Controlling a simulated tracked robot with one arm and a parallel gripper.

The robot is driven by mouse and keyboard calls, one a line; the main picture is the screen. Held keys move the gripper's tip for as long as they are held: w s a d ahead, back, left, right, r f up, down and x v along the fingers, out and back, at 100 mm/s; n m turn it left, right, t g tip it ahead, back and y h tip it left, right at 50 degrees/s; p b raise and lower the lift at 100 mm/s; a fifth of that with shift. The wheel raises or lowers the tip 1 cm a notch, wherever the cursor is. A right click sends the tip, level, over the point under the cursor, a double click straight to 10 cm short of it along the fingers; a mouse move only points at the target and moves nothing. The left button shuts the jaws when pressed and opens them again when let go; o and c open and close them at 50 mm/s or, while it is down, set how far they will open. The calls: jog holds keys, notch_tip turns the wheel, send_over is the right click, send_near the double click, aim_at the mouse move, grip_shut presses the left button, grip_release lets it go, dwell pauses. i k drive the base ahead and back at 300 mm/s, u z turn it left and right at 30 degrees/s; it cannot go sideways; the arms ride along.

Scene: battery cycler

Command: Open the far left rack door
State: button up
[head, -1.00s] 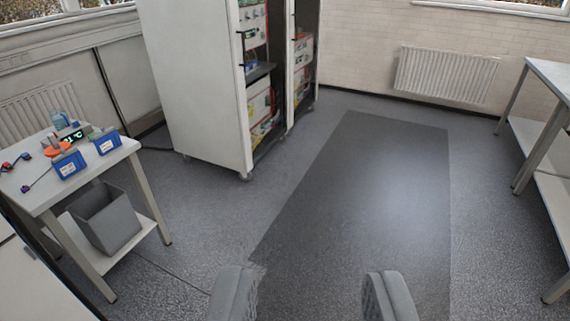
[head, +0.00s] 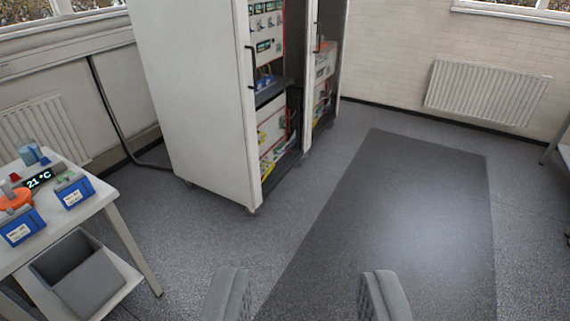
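A tall white rack cabinet (head: 195,95) stands left of centre, its plain side panel towards me and its front facing right. Its front shows a nearer bay (head: 270,95) and a farther bay (head: 325,70) with instruments and cables inside. A dark handle (head: 251,53) is at the left edge of the nearer bay, and another dark handle (head: 318,40) is by the farther bay. I cannot tell from this angle how the door panels stand. My gripper (head: 305,297) is open and empty, its fingers wide apart over the floor, well short of the rack.
A white table (head: 105,200) with blue boxes (head: 74,190), a temperature display (head: 39,178) and a grey bin (head: 85,285) on its lower shelf stands at left. A dark floor mat (head: 400,220) lies clear before the rack. A radiator (head: 487,92) hangs on the back wall.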

aim_at(240, 7)
jog(key=u, duration=0.15)
jog(key=i, duration=3.05)
jog(key=u, duration=0.15)
